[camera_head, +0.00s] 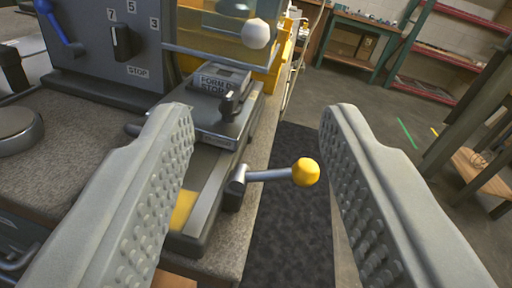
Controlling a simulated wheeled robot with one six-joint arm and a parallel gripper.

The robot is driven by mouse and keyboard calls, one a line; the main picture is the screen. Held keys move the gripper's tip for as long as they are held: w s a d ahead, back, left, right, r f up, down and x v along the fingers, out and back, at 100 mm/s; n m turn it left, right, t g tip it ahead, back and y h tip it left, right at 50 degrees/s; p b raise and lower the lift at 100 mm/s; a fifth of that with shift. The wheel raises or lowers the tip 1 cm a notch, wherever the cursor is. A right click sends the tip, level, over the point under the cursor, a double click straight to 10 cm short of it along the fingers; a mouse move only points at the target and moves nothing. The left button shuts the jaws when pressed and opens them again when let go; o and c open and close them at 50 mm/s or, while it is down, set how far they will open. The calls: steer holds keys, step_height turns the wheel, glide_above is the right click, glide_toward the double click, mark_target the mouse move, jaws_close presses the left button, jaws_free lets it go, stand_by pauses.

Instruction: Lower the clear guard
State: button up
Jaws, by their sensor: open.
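A see-through panel that looks like the clear guard (205,32) is at the top of the view, in front of yellow machine parts. A grey bar runs along its lower edge, above the small labelled unit, with a gap between them. A pale ball knob (256,34) shows at its right; how it joins the panel is unclear. The upper part of the panel is cut off by the frame. My gripper (258,112) is open and empty, its two ridged fingers wide apart, with the knob beyond and between the fingertips.
A lever with a yellow ball (306,172) sticks out between my fingers. A labelled unit (215,95) sits below the panel. A grey control box (110,45) with a dial and blue lever stands left. Dark mat (290,220) and open floor lie right; benches stand beyond.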

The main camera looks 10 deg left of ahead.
steer(key=shift+s+d, duration=0.1)
steer(key=shift+s, duration=0.25)
steer(key=shift+c, duration=0.2)
jaws_close()
steer(key=w+d+r+m+g+h, duration=0.2)
steer(key=w+d+r+m+h, duration=0.2)
steer(key=w+r+h, duration=0.55)
steer(key=s+a+r+g+y, duration=0.3)
steer(key=a+r+g, duration=0.2)
steer(key=a, duration=0.6)
glide_toward(227, 16)
steer(key=w+d+r, duration=0.2)
steer(key=d, duration=0.2)
steer(key=shift+w+d+f, duration=0.1)
steer(key=shift+w+f, duration=0.05)
steer(key=shift+f, duration=1)
steer(key=shift+w+f, duration=0.15)
steer(key=shift+f, duration=1)
